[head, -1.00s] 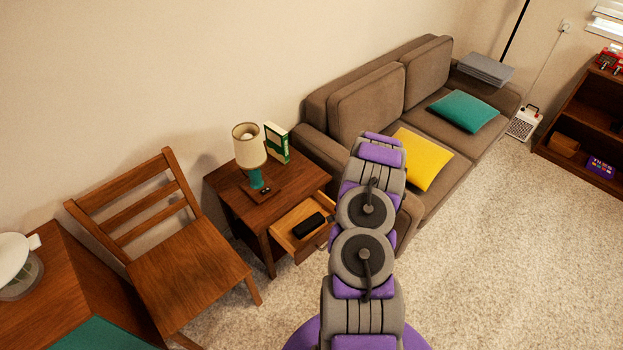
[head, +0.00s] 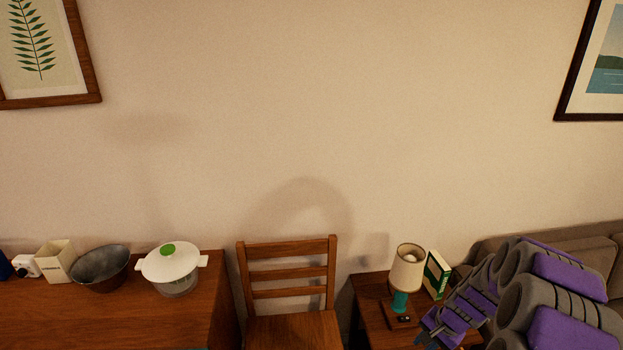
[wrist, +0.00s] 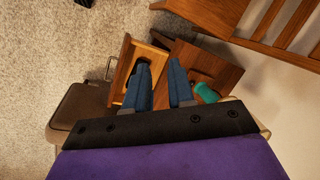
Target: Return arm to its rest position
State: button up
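My arm (head: 550,300) reaches in from the lower right of the head view, bent down over the side table beside the sofa. In the wrist view my gripper (wrist: 160,80) has its two blue-grey fingers apart with nothing between them. The fingers point at the side table (wrist: 218,72) and its pulled-out drawer (wrist: 128,50). A dark object lies in the drawer, partly hidden by the left finger. I cannot tell the exact height of the fingers above the table.
A lamp (head: 407,270) and a green book (head: 437,274) stand on the side table close to my arm. A wooden chair (head: 290,270) is left of it. A desk (head: 212,290) holds a lidded pot (head: 170,265) and a dark bowl (head: 100,268). The sofa (head: 590,240) is at right.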

jog(key=s+a+r+n+g, duration=0.2)
jog(key=s+a+r+n, duration=0.4)
jog(key=s+a+r, duration=0.8)
jog(key=s+a+r+n+g+h, duration=0.1)
jog(key=s+r, duration=0.3)
jog(key=s, duration=0.5)
jog(key=s+a+r+n+h, duration=0.1)
jog(key=s+a+r+n, duration=0.2)
jog(key=s, duration=0.6)
jog(key=shift+s+r+g+h, duration=0.25)
jog(key=shift+r+g+h, duration=0.15)
